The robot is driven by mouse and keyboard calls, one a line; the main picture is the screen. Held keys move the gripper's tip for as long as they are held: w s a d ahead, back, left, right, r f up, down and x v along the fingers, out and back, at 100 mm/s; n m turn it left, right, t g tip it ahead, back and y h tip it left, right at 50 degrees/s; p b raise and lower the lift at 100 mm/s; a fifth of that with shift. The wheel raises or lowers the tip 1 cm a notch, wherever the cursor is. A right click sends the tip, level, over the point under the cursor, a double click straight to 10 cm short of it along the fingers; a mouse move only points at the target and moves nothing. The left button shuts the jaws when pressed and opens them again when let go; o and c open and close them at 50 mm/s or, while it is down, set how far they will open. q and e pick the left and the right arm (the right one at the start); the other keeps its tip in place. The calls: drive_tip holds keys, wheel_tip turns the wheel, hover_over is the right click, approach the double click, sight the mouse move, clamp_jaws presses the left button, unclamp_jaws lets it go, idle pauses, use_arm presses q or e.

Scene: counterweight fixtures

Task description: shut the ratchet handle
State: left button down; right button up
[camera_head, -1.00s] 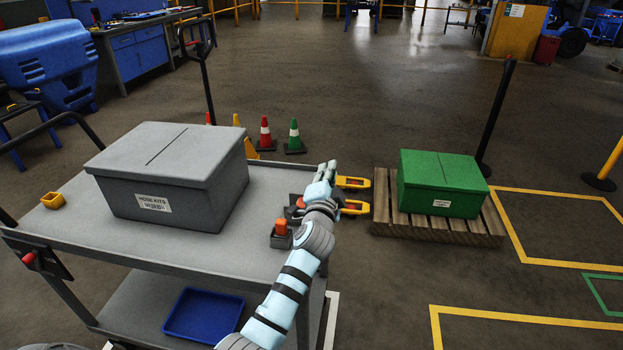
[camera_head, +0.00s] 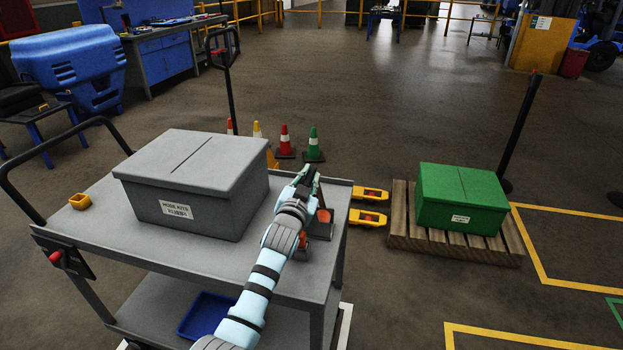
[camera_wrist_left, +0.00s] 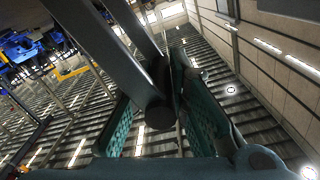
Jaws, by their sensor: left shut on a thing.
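My left gripper (camera_head: 306,178) is above the right end of the grey cart (camera_head: 262,268). In the left wrist view its two teal fingers (camera_wrist_left: 163,95) are shut on a dark grey bar with a rounded end, which I take as the ratchet handle (camera_wrist_left: 156,108). In the head view the handle is small and largely hidden by the gripper. Below and to the right of the gripper is a small dark fixture with an orange part (camera_head: 323,215). A second orange part (camera_head: 304,240) is partly covered by my left arm. My right gripper is not in view.
A grey lidded box (camera_head: 208,217) stands on the cart, left of my arm. A green box (camera_head: 462,200) stands on a wooden pallet (camera_head: 398,230) at the right. Cones (camera_head: 314,147) stand behind the cart.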

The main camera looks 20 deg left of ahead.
use_arm(q)
drive_tip(key=shift+a, duration=0.2)
idle(0.3)
drive_tip(key=c, duration=1.6)
unclamp_jaws()
drive_tip(key=shift+o, duration=0.3)
drive_tip(key=shift+a, duration=0.15)
drive_tip(key=shift+f, duration=0.1)
drive_tip(key=s+d, duration=0.1)
drive_tip(key=s, duration=1.1)
